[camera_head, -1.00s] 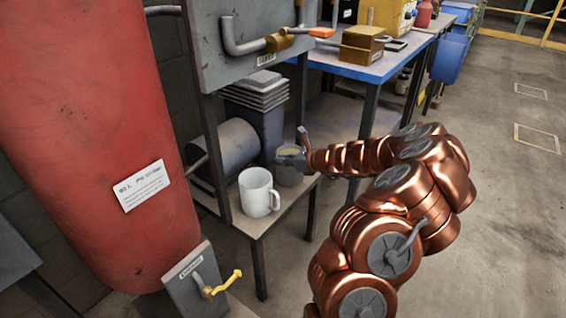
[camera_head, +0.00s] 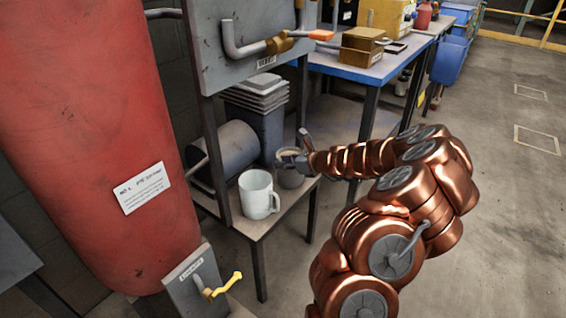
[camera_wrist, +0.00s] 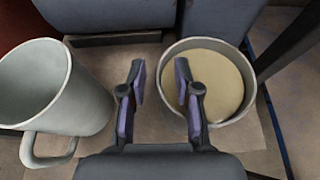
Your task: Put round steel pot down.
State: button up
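The round steel pot (camera_wrist: 234,113), with a pale beige inside, appears to stand upright on the small table (camera_head: 240,222), beside a white mug (camera_head: 257,193). In the head view the pot (camera_head: 290,179) is partly hidden by my gripper (camera_head: 296,152). In the wrist view my gripper (camera_wrist: 160,95) has its fingers spread, with a clear gap on both sides of the pot's left wall. The right finger is over the pot's inside and the left finger is outside, between pot and mug.
The white mug (camera_wrist: 50,92) stands close at left in the wrist view. A grey cylinder (camera_head: 228,150) and a grey ribbed block (camera_head: 262,112) sit just behind. A grey panel (camera_head: 245,45) with a pipe is above. A red tank (camera_head: 100,130) stands at left.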

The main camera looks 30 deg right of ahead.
jog(key=p+v, duration=0.3)
jog(key=v, duration=0.8)
jog(key=shift+s+p, duration=0.2)
jog(key=shift+p, duration=0.2)
